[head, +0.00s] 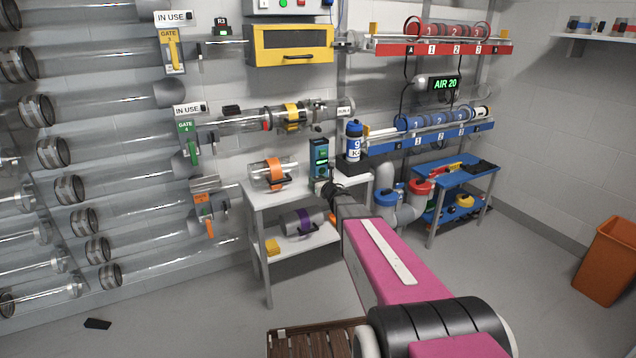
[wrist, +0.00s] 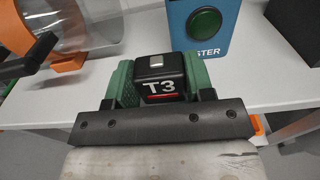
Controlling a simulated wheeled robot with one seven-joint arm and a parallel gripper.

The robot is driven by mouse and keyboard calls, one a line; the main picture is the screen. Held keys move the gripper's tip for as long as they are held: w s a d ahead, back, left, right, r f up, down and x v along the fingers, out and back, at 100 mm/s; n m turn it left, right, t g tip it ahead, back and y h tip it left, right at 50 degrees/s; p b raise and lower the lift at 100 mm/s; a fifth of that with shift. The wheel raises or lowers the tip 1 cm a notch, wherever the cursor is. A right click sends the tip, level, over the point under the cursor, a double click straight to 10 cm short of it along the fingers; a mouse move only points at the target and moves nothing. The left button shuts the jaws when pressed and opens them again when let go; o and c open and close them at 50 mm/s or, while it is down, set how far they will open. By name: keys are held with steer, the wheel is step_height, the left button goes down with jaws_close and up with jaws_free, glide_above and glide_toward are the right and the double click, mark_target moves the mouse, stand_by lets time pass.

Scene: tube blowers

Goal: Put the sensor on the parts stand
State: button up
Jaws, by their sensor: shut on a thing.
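A small black sensor marked T3 (wrist: 162,88), with a light square on top and a red line below the letters, is between the green fingers of my gripper (wrist: 155,72) in the wrist view. My gripper is shut on it. In the head view my gripper (head: 325,189) is at the right part of the white two-level stand (head: 258,192), near its top; the sensor is not clearly visible there. The stand's white top (wrist: 255,88) lies behind the sensor in the wrist view. I cannot tell whether the sensor touches it.
On the white top are a clear tube with an orange band (head: 275,172), a blue tester with a green button (head: 319,158), and a black block (head: 351,165) bearing a blue bottle (head: 354,140). A blue cart (head: 470,178) stands to the right. Wall tubes run along the left.

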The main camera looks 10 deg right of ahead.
steer(key=shift+f, duration=0.15)
steer(key=o, duration=1)
